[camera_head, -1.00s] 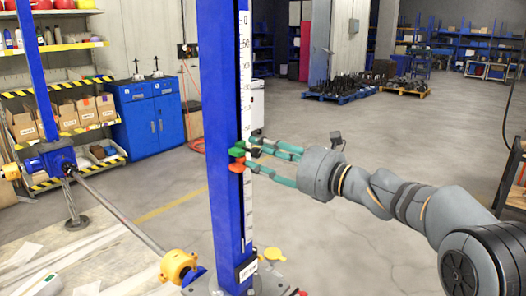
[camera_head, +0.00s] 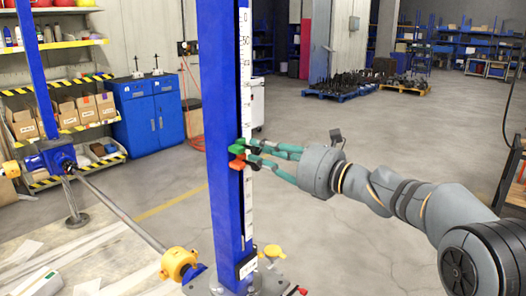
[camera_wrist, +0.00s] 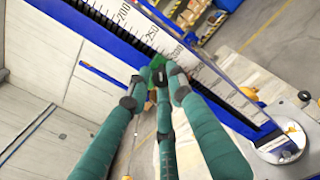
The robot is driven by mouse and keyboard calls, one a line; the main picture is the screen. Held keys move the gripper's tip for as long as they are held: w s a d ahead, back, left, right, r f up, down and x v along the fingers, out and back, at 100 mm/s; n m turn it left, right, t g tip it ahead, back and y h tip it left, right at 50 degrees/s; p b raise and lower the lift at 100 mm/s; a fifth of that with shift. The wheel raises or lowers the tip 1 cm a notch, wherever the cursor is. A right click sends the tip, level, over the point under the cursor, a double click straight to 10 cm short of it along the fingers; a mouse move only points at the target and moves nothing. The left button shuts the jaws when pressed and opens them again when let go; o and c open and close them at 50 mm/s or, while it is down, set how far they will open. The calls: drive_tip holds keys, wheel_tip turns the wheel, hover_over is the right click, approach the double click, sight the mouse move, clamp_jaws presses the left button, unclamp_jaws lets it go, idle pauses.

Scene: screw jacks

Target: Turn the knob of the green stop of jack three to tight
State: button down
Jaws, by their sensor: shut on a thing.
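The jack's tall blue column (camera_head: 221,120) carries a white scale (camera_head: 245,90) on its face. A green stop (camera_head: 236,148) sits on the column with an orange-red stop (camera_head: 237,163) just below it. In the wrist view the green stop (camera_wrist: 157,63) shows only partly, behind my fingertips. My gripper (camera_head: 250,151) has teal fingers with dark tips. The tips close together at the green stop, and in the wrist view my gripper (camera_wrist: 155,92) is shut on its knob. The knob is hidden between the tips, so its angle cannot be seen.
Another blue jack (camera_head: 58,157) stands at the left, joined by a grey shaft (camera_head: 120,212) to a yellow coupling (camera_head: 178,264) near the column's foot. A blue cabinet (camera_head: 148,115) and shelves stand behind. The floor right of the column is clear around my arm.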

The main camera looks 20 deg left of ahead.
drive_tip(key=shift+w+d+r+m, duration=0.1)
drive_tip(key=shift+r+m, duration=0.15)
drive_tip(key=shift+m, duration=0.05)
drive_tip(key=shift+w+d+m+b, duration=0.1)
drive_tip(key=shift+m+b, duration=0.1)
drive_tip(key=shift+m, duration=1.75)
drive_tip(key=shift+w+m+b, duration=0.1)
drive_tip(key=shift+m+b, duration=0.1)
drive_tip(key=shift+m, duration=1.75)
drive_tip(key=c, duration=1.7)
unclamp_jaws()
drive_tip(key=shift+f, duration=0.1)
drive_tip(key=shift+o, duration=0.6)
drive_tip(key=shift+s+f, duration=0.1)
